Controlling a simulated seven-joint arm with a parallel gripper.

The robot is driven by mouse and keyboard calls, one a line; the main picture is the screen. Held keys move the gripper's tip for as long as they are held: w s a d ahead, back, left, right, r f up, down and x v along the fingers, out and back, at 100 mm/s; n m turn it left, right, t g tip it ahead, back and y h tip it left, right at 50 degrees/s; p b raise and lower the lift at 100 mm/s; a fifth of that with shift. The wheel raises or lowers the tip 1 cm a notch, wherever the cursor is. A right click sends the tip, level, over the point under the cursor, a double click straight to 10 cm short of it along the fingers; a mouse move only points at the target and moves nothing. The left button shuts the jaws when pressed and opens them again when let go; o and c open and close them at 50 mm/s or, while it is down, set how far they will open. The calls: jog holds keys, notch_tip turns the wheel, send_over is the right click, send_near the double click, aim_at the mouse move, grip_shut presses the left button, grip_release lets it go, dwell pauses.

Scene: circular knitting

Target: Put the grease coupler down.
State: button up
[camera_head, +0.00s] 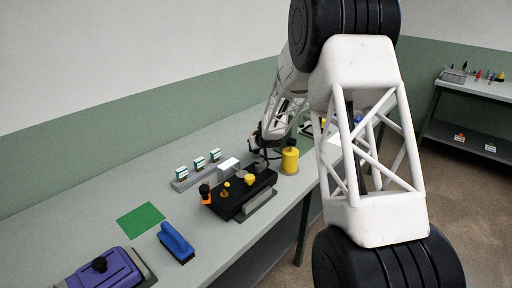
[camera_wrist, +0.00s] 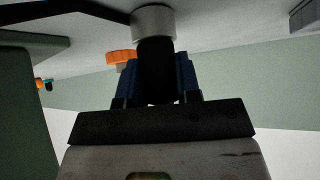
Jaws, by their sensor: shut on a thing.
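The grease coupler, as far as I can tell, is the black cylinder (camera_wrist: 156,68) with a light grey collar (camera_wrist: 153,22) in the wrist view. My gripper (camera_wrist: 156,75) is shut on it, with a dark blue finger on each side. In the head view my gripper (camera_head: 262,146) is over the bench, at the back end of the black block and left of a yellow container. The coupler is too small to make out there. I cannot tell whether its far end touches a surface.
The black block (camera_head: 236,196) carries yellow knobs and an orange-and-black knob (camera_head: 205,192). The yellow container (camera_head: 290,160) stands close by. A rail with small boxes (camera_head: 199,164), a green mat (camera_head: 140,218), a blue brush (camera_head: 176,243) and a purple case (camera_head: 103,271) are on the bench.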

jog(key=shift+f, duration=0.1)
jog(key=o, duration=1.1)
jog(key=shift+c, duration=0.2)
jog(key=shift+s+d+r, duration=0.15)
jog(key=shift+s+r, duration=0.15)
jog(key=shift+r, duration=0.2)
jog(key=v, duration=1.1)
jog(key=shift+r, duration=0.1)
